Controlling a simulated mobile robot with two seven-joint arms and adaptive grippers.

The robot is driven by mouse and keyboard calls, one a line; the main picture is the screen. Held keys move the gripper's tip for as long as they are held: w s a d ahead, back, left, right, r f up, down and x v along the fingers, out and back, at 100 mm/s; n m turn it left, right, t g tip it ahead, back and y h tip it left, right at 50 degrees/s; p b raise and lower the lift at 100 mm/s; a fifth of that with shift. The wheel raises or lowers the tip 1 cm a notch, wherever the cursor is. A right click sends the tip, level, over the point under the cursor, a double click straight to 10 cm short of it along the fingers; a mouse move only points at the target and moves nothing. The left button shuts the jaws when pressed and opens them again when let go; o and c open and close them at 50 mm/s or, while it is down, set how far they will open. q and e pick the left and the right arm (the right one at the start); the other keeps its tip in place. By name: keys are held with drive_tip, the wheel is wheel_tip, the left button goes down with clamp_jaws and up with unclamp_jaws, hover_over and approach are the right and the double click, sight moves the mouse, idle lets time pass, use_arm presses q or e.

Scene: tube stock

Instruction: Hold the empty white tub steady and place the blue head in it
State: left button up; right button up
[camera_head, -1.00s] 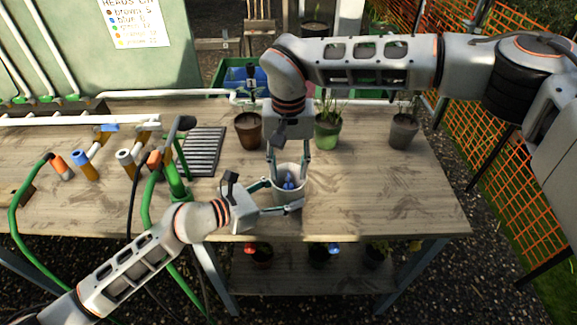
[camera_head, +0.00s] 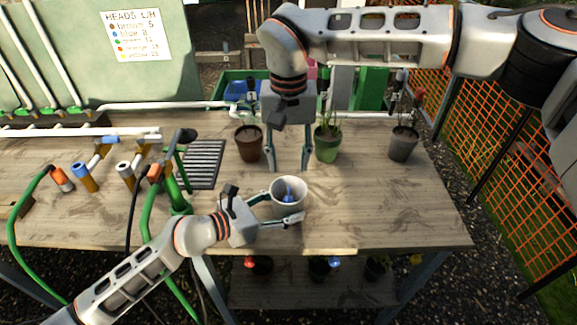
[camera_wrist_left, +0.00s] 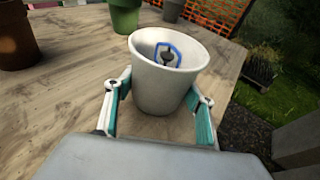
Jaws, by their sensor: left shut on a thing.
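The white tub (camera_head: 289,181) stands upright on the wooden table (camera_head: 380,200) near its front edge. The blue head (camera_head: 288,194) is inside the tub, below its rim; it also shows inside the tub in the left wrist view (camera_wrist_left: 164,50). My left gripper (camera_head: 284,208) is shut on the tub, with one finger on each side of it, as the left wrist view (camera_wrist_left: 158,100) shows. My right gripper (camera_head: 289,167) is open and empty, pointing down just behind and above the tub, apart from it.
A brown pot (camera_head: 249,143), a green pot (camera_head: 327,145) and a grey pot (camera_head: 403,144) stand behind the tub. A slatted grey tray (camera_head: 204,163) and pipe pieces with coloured ends (camera_head: 85,176) lie to the left. The table right of the tub is clear.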

idle(0.3)
use_arm(q)
drive_tip(key=o, duration=0.9)
drive_tip(key=shift+a, duration=0.1)
